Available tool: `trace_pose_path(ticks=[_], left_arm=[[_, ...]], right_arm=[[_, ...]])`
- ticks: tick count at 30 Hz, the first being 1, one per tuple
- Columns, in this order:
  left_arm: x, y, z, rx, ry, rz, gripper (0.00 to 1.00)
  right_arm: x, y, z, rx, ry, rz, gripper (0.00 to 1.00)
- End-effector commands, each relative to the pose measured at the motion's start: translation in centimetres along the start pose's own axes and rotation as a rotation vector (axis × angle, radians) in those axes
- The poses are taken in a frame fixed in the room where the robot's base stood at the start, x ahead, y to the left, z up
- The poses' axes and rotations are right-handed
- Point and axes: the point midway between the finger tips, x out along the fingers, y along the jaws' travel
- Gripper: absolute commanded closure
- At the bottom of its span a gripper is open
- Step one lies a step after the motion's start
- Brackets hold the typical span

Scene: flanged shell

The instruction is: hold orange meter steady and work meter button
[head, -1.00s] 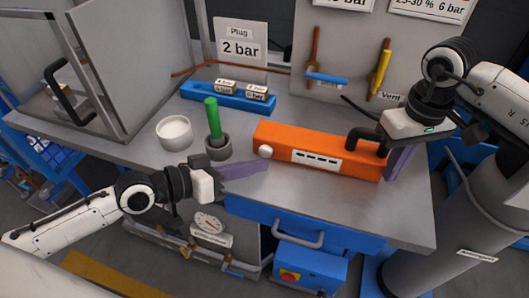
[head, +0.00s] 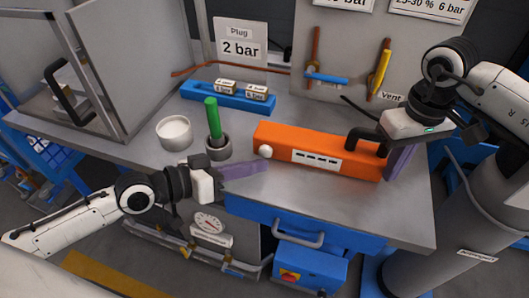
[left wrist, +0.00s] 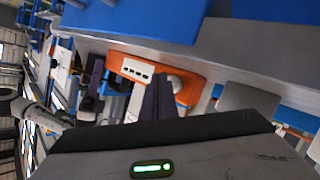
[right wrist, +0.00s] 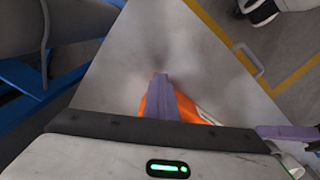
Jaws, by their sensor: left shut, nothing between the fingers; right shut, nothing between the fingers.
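The orange meter (head: 285,143) lies on the grey bench, with a white label panel on its front and a black handle at its right end. Its round white button (head: 265,151) is on the left end. The meter also shows in the left wrist view (left wrist: 118,60) and partly in the right wrist view (right wrist: 155,102). My left gripper (head: 266,165) is shut and empty, its purple fingertips just below the button; whether they touch it I cannot tell. My right gripper (head: 392,170) is shut and empty beside the meter's right end; contact is unclear.
A green-handled tool stands in a grey cup (head: 218,148) behind my left gripper, near a white bowl (head: 174,133). A blue tray (head: 228,97) with small labelled blocks sits farther back. The bench front right is clear. A blue drawer (head: 300,231) is below.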

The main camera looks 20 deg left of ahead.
Motion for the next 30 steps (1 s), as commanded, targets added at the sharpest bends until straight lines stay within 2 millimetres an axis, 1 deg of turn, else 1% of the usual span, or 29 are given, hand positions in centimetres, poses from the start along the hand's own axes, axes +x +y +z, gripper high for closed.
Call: trace_pose_path(ticks=[17,30], left_arm=[[0.01,-0.01,-0.01,0.0,0.0,0.0,1.0],[0.6,-0.44,-0.46,0.0,0.0,0.0,1.0]], right_arm=[[0.0,0.0,0.0,0.0,0.0,0.0,1.0],[0.0,0.0,0.0,0.0,0.0,0.0,1.0]])
